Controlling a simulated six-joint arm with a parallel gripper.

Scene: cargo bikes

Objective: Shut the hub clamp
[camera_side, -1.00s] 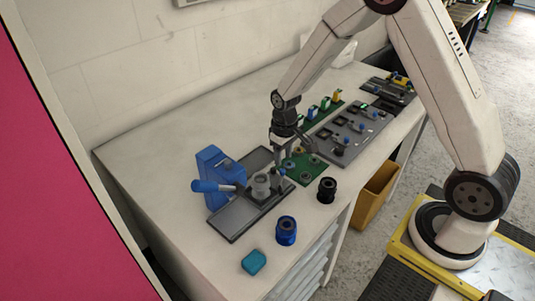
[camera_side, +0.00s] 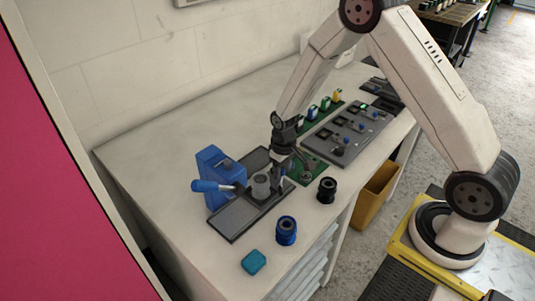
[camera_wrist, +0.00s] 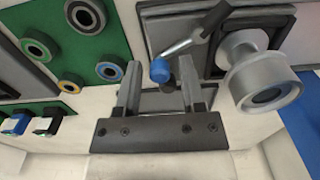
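The dark grey clamp plate (camera_side: 237,219) carries a grey round hub (camera_side: 261,187), which also shows at the right of the wrist view (camera_wrist: 262,85). In the wrist view a thin metal lever (camera_wrist: 185,44) with a blue knob (camera_wrist: 160,70) reaches out beside the hub. My gripper (camera_wrist: 161,66) is open, with one finger on each side of the knob; I cannot tell whether either touches it. In the side view my gripper (camera_side: 291,162) is low and tilted at the right end of the plate, partly hiding the lever.
A blue block (camera_side: 212,166) with a blue handle (camera_side: 207,186) stands left of the hub. A green board (camera_side: 309,172) with rings lies behind my gripper. A black part (camera_side: 327,190), a blue part (camera_side: 286,230) and a teal block (camera_side: 253,262) stand in front. The table's left is clear.

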